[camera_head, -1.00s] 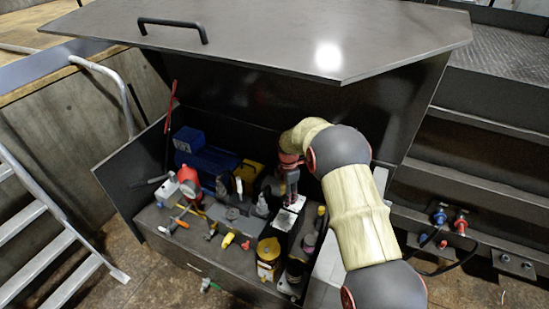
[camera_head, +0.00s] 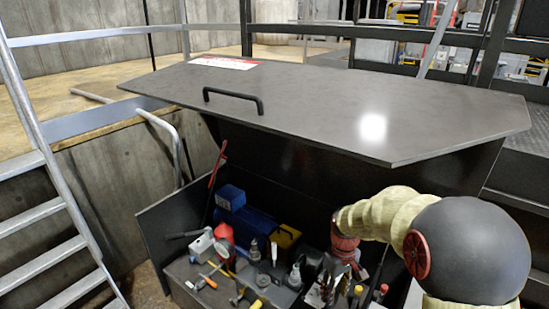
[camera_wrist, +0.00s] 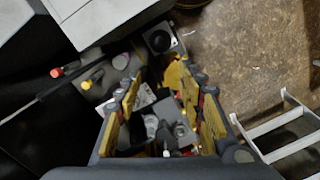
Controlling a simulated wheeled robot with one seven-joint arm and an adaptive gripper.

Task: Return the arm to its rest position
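My arm (camera_head: 455,250) comes in from the lower right in the head view, bent over the open dark box, with its wrist pointing down over the right part of the tools. My gripper (camera_wrist: 170,95) shows in the wrist view as two yellow-padded fingers spread apart. I see no object clearly held between them; grey tools and small items lie below. In the head view the fingertips are hard to tell from the tools behind them.
The box's large dark lid (camera_head: 320,105) with a black handle (camera_head: 233,100) stands raised above the tools. A blue case (camera_head: 250,225) and a red item (camera_head: 222,240) are inside. A metal ladder (camera_head: 50,215) stands left. Brown floor (camera_wrist: 250,50) is clear in the wrist view.

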